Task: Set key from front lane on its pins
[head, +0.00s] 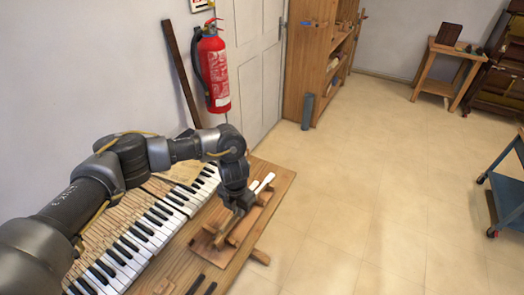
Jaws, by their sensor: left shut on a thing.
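My left gripper (239,209) points down over a wooden tray (213,243) at the right end of the bench. It is shut on a wooden piano key, mostly hidden by the gripper. White key ends (264,183) show just behind the gripper at the tray's far side; I cannot tell which belongs to the held key. The keyboard (140,240) lies left of the tray, with white and black keys in a row and bare wooden key parts behind them. My arm covers part of it, and the pins cannot be made out. My right gripper is out of view.
The wooden bench (278,189) ends just right of the tray. Dark sticks (203,285) lie at its front. A red fire extinguisher (214,70) hangs on the wall behind. A blue cart (508,185) stands far right; the floor between is clear.

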